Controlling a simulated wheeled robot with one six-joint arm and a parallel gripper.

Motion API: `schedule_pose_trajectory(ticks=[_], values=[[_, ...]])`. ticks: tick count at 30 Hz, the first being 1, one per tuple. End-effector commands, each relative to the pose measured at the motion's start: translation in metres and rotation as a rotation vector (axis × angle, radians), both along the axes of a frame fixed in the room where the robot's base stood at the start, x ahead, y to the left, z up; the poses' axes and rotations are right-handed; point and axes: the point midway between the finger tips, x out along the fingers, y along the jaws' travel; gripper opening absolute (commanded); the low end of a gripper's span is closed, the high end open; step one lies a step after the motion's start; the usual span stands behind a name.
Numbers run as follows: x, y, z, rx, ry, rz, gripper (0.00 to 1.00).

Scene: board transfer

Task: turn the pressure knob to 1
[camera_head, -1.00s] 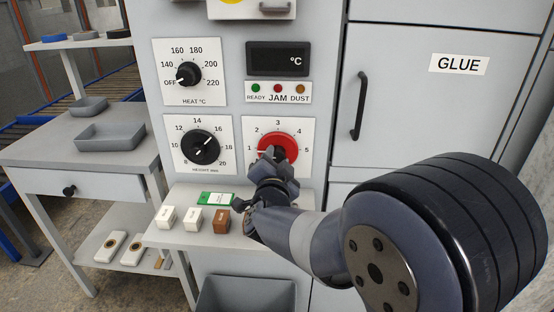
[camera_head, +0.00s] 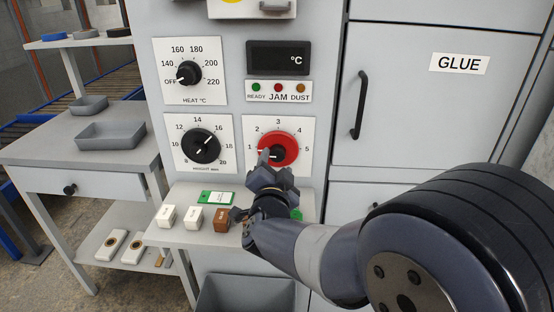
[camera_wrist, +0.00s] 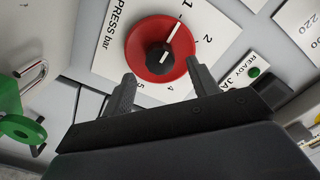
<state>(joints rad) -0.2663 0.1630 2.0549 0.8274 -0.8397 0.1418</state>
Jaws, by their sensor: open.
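The pressure knob (camera_head: 284,143) is a round red dial with a dark centre on a white panel numbered 1 to 5. In the wrist view, the knob (camera_wrist: 148,48) shows whole, and its white line points toward the 1. My gripper (camera_head: 265,163) is in front of the knob's lower left part in the head view. In the wrist view, my gripper (camera_wrist: 162,80) is open, with its two fingers apart and nothing between them. The fingertips overlap the dial's lower edge there; the knob looks clear of their grip.
The height knob (camera_head: 201,147) is to the left, with the heat knob (camera_head: 188,74) above it. A grey bin (camera_head: 245,295) stands underneath. The glue cabinet handle (camera_head: 358,105) is at right.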

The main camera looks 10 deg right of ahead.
Motion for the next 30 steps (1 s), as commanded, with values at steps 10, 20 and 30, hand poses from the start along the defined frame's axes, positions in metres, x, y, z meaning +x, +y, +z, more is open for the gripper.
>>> schedule_pose_trajectory(ticks=[10,20,30], values=[[-0.061,0.021,0.001,0.001,-0.001,0.004,0.56],[-0.075,0.024,0.0,0.0,0.001,-0.001,0.56],[-0.07,0.023,-0.001,0.0,0.0,-0.001,0.56]])
